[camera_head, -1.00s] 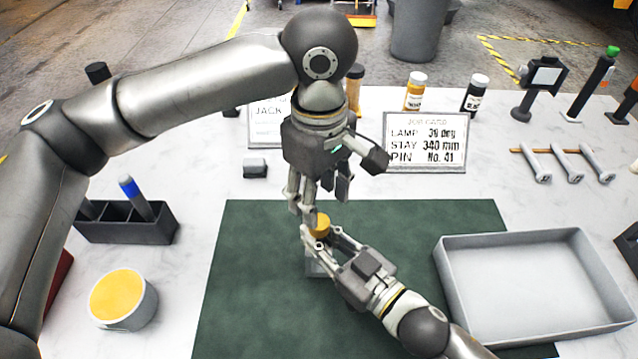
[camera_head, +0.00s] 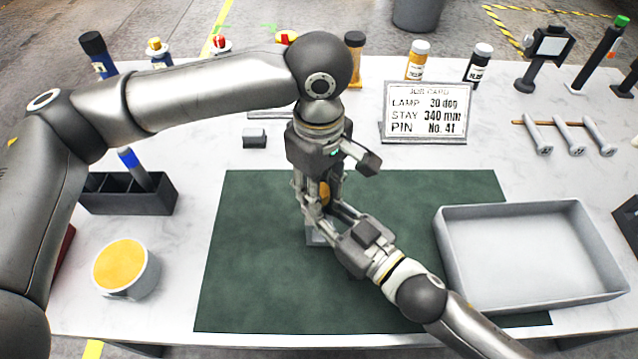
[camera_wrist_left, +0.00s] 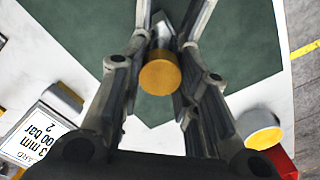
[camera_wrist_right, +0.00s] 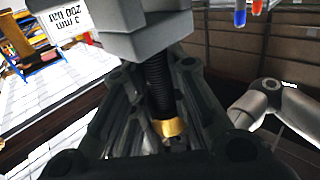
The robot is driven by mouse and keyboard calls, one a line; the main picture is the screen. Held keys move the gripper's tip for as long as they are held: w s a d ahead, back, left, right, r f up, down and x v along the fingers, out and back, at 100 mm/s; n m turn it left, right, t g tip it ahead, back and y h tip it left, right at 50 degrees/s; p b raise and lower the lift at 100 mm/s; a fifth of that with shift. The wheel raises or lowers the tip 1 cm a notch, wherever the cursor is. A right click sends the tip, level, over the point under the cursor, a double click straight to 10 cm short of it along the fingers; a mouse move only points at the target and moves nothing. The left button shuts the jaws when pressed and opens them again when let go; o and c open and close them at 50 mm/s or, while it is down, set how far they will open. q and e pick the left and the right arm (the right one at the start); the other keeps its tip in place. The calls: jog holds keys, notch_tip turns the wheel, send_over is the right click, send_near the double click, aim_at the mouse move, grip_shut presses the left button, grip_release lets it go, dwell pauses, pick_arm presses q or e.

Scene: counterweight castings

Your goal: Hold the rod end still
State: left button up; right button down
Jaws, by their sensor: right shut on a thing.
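A dark threaded rod (camera_wrist_right: 158,80) runs between a grey block (camera_wrist_right: 120,40) and a brass-yellow end (camera_wrist_right: 172,127) in the right wrist view, which looks upside down. In the head view the yellow end (camera_head: 325,193) shows between my left gripper's fingers, above the grey block (camera_head: 318,238) on the green mat. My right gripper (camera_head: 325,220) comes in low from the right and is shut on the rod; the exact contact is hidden. My left gripper (camera_head: 317,208) points down around the yellow end (camera_wrist_left: 160,77), its fingers apart on either side of it.
A grey tray (camera_head: 530,305) is empty at right. A tub with yellow contents (camera_head: 122,268) and a pen holder (camera_head: 125,205) are at left.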

pick_arm(q)
jog(key=c, duration=0.5)
jog(key=o, duration=1.2)
jog(key=shift+c, duration=0.2)
jog(key=shift+r, duration=2.25)
jog(key=shift+r, duration=0.1)
jog(key=shift+c, duration=0.3)
jog(key=shift+r, duration=1.65)
jog(key=shift+f, duration=4.05)
